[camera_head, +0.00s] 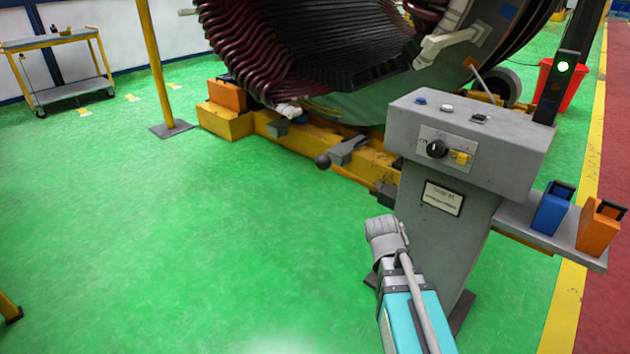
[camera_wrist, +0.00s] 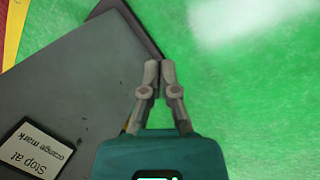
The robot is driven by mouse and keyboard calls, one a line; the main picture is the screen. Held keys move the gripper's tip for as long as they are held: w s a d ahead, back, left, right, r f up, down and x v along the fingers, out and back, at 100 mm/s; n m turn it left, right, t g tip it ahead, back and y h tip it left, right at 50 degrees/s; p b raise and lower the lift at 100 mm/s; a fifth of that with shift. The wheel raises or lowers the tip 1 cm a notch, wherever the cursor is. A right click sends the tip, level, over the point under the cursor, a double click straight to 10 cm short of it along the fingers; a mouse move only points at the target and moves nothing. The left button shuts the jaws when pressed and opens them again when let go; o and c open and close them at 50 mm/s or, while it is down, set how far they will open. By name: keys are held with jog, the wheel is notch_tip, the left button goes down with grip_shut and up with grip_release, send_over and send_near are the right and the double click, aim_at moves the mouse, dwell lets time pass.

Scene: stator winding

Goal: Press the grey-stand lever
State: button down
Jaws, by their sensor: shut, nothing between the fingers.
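The grey stand (camera_head: 445,228) is at the right in the head view, with a sloped control box on top. The box carries a black knob (camera_head: 436,149) and a small yellow switch (camera_head: 459,157). A lever with a dark ball end (camera_head: 323,161) sticks out low to the left of the stand; I cannot tell whether it belongs to it. My gripper (camera_wrist: 159,68) is shut and empty in the wrist view, with the stand's grey face and "Stop at orange mark" label (camera_wrist: 38,150) to its left. In the head view my arm's end is in front of the stand; the fingertips are not clear.
A large stator (camera_head: 330,45) with dark red coils sits on a yellow base (camera_head: 345,165) behind. A grey side shelf (camera_head: 520,228) holds a blue box (camera_head: 553,208) and an orange box (camera_head: 598,225). A cart (camera_head: 65,75) stands far left. Green floor is clear at left.

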jog(key=w+a+r+n+t+h+b, duration=0.3)
jog(key=w+a+n+t+h+b, duration=0.25)
jog(key=w+a+n+h, duration=0.4)
jog(key=w+a+r+n+t+b, duration=0.1)
jog(key=a+r+n+t+b, duration=0.1)
jog(key=a, duration=0.5)
jog(key=w+a+r+n+t+h+b, duration=0.1)
jog(key=w+a+r+n+t, duration=0.1)
jog(key=a+n, duration=0.3)
jog(key=w+a+r+n+t+h+b, duration=0.1)
jog(key=a+r+n+t, duration=0.3)
jog(key=a, duration=0.6)
jog(key=shift+w+a+t+b, duration=0.25)
jog(key=shift+t+b, duration=0.1)
jog(key=shift+b, duration=0.5)
jog(key=shift+w+d+n, duration=0.1)
jog(key=shift+d+n, duration=0.05)
jog(key=shift+n, duration=0.1)
jog(key=r+p+x, duration=0.1)
jog(key=p+x, duration=0.2)
jog(key=x, duration=0.3)
jog(key=s+r+p+x, duration=0.1)
jog(key=p+x, duration=0.2)
jog(key=x, duration=0.3)
jog(key=shift+w+r, duration=0.15)
jog(key=shift+r, duration=0.3)
